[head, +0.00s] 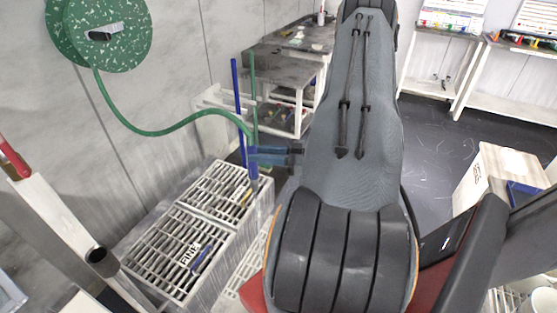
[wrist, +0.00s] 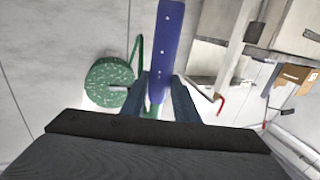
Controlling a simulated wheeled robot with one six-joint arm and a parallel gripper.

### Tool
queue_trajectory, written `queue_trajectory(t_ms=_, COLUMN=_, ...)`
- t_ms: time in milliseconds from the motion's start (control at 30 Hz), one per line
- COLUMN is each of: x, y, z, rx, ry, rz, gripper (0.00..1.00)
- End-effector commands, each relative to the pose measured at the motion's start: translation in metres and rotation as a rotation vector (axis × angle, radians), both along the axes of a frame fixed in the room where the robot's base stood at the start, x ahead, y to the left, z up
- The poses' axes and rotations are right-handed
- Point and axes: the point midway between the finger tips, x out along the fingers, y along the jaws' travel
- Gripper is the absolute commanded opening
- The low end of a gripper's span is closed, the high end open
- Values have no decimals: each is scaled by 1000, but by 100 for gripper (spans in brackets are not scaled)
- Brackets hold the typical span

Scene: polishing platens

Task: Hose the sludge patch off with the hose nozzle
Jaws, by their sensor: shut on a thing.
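My gripper (head: 262,157) has blue fingers and is shut on the blue hose nozzle (head: 253,172). It holds the nozzle roughly upright at the back right corner of a white slatted grate (head: 170,240). I cannot make out the sludge patch in either view.
The grate has a label reading FINE and dark things under its slats. A dark-topped workbench (head: 285,68) is farther back. A white post (head: 70,225) rises at the left. Open dark floor (head: 440,150) lies right.

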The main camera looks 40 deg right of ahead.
Motion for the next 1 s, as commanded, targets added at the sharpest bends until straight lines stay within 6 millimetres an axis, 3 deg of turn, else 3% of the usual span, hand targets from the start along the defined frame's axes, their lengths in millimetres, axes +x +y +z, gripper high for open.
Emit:
queue_trajectory(t_ms=667, x=111, y=87, z=65, rx=-1, ry=-2, rz=4, gripper=0)
queue_trajectory(t_ms=1000, x=109, y=161, z=87, rx=2, ry=1, rz=4, gripper=0)
